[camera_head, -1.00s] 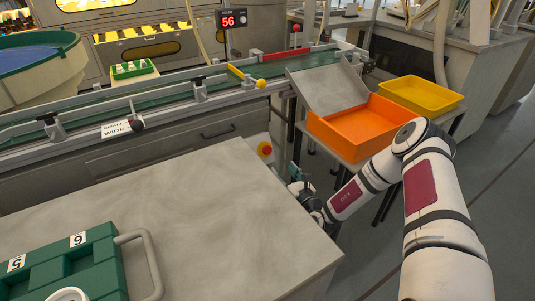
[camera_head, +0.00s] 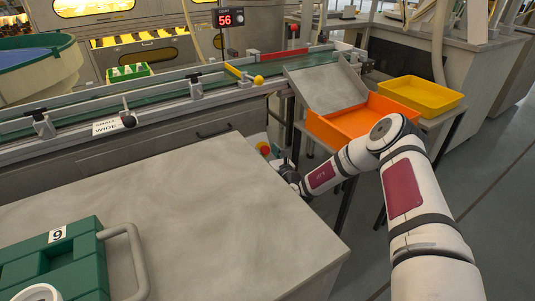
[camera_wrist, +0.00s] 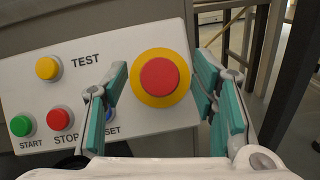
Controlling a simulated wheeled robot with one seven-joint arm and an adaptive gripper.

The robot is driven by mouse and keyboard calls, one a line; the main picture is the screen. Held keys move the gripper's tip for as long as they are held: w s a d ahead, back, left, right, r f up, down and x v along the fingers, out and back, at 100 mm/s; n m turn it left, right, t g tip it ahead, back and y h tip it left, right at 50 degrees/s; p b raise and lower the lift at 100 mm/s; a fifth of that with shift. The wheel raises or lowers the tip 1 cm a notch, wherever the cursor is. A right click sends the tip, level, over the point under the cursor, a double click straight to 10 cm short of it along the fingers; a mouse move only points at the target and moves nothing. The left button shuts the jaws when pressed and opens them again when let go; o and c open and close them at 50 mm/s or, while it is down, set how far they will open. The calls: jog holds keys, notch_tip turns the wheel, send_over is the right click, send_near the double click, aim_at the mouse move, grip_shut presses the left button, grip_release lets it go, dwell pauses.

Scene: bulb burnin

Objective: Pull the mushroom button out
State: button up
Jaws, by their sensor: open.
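The mushroom button (camera_wrist: 160,77) is a large red cap on a yellow ring, at the right end of a pale control panel in the wrist view. In the head view the button (camera_head: 263,148) shows small beside the bench's far edge, partly hidden by the bench. My gripper (camera_wrist: 163,95) is open, with one teal finger to the left and one to the right of the button in the picture. I cannot tell whether either finger touches it. In the head view my gripper (camera_head: 280,165) is right next to the button and partly hidden.
The panel (camera_wrist: 30,85) also carries a yellow TEST button (camera_wrist: 48,68), a green START button (camera_wrist: 21,126) and a red STOP button (camera_wrist: 60,119). The grey bench (camera_head: 190,215) lies close to my arm. An orange tray (camera_head: 355,125) stands behind my arm.

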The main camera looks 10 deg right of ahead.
grip_shut()
jog(key=shift+s+r, duration=0.1)
jog(key=shift+s+d+r+p, duration=0.1)
jog(key=shift+s+r+p, duration=0.2)
jog(key=shift+p, duration=0.85)
jog(key=shift+s+f, duration=0.1)
grip_release()
